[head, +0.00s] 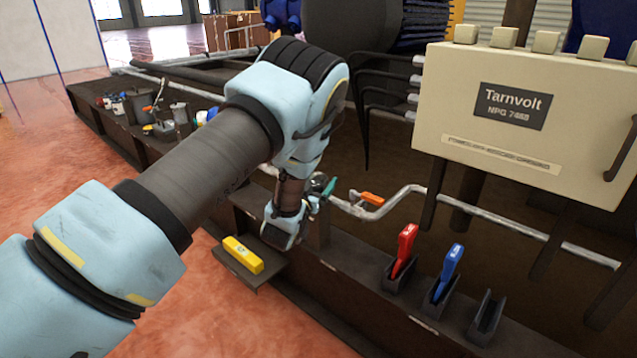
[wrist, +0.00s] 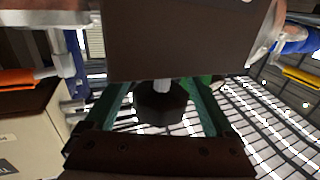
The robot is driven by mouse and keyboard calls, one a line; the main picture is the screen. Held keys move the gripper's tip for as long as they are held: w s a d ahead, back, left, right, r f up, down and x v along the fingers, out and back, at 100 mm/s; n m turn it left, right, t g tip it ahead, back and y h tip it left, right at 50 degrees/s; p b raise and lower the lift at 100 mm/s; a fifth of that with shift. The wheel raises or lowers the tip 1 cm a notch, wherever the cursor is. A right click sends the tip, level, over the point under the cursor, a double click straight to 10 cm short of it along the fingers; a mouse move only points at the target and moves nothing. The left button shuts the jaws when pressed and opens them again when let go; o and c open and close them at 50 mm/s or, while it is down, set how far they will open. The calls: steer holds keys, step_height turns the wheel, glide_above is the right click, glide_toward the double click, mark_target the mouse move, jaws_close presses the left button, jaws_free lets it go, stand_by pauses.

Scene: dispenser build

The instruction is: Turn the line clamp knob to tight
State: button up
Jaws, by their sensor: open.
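In the wrist view, a black faceted knob (wrist: 160,104) on a short pale stem sits below a dark brown plate (wrist: 185,38). I take it to be the line clamp knob. My gripper (wrist: 162,96) is open, with one green finger on each side of the knob and a visible gap on both sides. In the head view my gripper (head: 325,188) is beside the grey pipe, near the top of a dark post (head: 318,228). The knob is hidden there behind my arm. I cannot read any tight mark or the knob's turn.
A grey pipe (head: 480,213) with an orange lever (head: 372,198) runs to the right. A beige Tarnvolt box (head: 545,115) hangs above. Red (head: 405,248) and blue (head: 450,262) handled tools stand in holders beside an empty holder (head: 487,316). A yellow block (head: 243,254) lies on a low shelf.

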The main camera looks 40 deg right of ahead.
steer(key=shift+c, duration=0.3)
steer(key=c, duration=1.3)
steer(key=shift+s+d+m+g+h, duration=0.1)
steer(key=shift+s+m+g+h, duration=0.25)
steer(key=shift+m+g, duration=0.95)
steer(key=shift+s+d+m+g+h, duration=0.15)
steer(key=shift+m+g+h, duration=0.5)
steer(key=shift+g, duration=1.1)
steer(key=shift+s+a+m+g+h, duration=0.1)
steer(key=shift+s+m+g+h, duration=0.2)
steer(key=shift+m+g, duration=1.05)
steer(key=shift+g, duration=0.4)
